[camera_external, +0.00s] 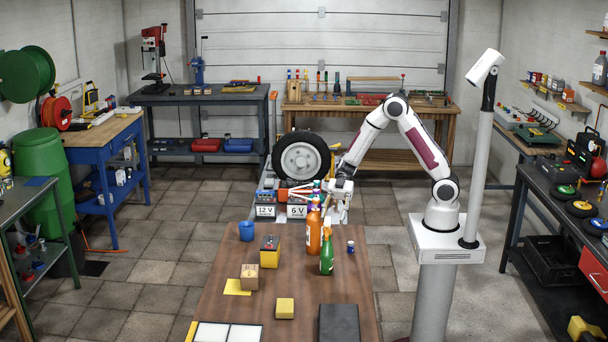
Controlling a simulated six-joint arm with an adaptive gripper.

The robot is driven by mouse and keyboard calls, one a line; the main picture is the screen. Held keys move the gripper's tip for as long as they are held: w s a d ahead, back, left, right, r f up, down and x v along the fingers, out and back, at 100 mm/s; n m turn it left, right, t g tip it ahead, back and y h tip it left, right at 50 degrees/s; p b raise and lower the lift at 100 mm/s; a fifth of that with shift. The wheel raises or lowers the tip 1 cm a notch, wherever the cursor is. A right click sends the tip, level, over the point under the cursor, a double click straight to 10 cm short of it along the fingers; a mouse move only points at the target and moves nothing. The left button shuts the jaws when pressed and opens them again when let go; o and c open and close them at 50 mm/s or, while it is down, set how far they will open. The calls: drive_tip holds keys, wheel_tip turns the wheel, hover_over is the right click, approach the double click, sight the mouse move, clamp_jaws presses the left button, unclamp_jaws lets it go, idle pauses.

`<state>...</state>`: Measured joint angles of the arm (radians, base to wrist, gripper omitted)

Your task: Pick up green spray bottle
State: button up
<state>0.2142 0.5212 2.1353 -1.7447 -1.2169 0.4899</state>
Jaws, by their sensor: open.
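The green spray bottle (327,254) stands upright on the right side of the brown table (222,300), near its far end. It has an orange-red spray head. A taller orange spray bottle (313,232) stands just left of it and slightly behind. My gripper (340,215) is open and empty, above and behind the green bottle near the table's far edge. It is apart from the green bottle. Its fingers look small here, and I cannot tell its exact distance from the orange bottle.
A small blue bottle (350,247) stands right of the green bottle. A blue cup (247,231), yellow box (269,252), wooden block (249,277), yellow block (285,308) and dark case (338,323) are on the table. A tire (301,158) and battery boxes (265,204) are behind.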

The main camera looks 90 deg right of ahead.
sight(327, 246)
drive_tip(key=shift+x, duration=1.3)
drive_tip(key=shift+w+a, duration=0.1)
drive_tip(key=shift+x, duration=2.55)
drive_tip(key=shift+w, duration=0.1)
clamp_jaws()
